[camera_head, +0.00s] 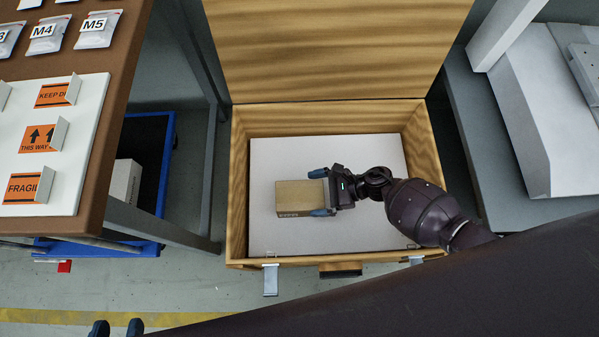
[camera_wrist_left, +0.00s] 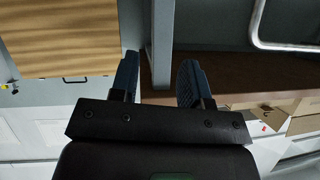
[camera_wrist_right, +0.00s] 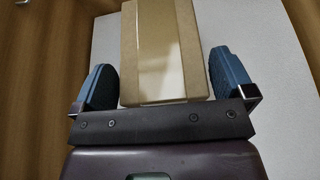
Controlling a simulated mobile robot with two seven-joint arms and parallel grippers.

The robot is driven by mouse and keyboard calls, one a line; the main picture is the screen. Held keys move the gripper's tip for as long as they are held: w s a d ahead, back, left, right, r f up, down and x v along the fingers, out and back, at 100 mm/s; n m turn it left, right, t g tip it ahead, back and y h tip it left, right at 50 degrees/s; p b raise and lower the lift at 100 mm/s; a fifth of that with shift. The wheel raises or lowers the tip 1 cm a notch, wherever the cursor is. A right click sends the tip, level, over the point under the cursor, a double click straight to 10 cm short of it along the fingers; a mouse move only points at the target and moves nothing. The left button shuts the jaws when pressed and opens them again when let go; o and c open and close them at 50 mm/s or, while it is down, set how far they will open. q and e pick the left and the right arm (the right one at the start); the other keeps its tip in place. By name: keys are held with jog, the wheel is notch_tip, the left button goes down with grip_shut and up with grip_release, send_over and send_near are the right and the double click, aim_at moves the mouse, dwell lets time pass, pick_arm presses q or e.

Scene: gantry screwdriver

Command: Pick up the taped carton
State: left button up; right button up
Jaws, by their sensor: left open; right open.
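The taped carton (camera_head: 298,200) is a small tan box with a paler tape strip along its top. It lies on the white floor inside an open wooden case (camera_head: 240,185). My right gripper (camera_head: 319,192) is open, with its fingers at the carton's right end. In the right wrist view the carton (camera_wrist_right: 160,50) sits between the two open fingers of that gripper (camera_wrist_right: 165,80), with a gap on each side. My left gripper (camera_head: 117,328) is at the bottom left edge of the head view. In the left wrist view it (camera_wrist_left: 158,82) is open and empty.
The case's lid (camera_head: 340,50) stands open at the back. The case walls surround my right gripper. A brown table (camera_head: 120,60) with labels (camera_head: 37,138) and small bags (camera_head: 97,30) is at left. A blue cart (camera_head: 165,165) is beneath it. A grey surface (camera_head: 480,130) is at right.

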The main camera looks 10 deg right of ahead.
jog(key=shift+x, duration=1)
jog(key=shift+r, duration=0.1)
jog(key=c, duration=0.9)
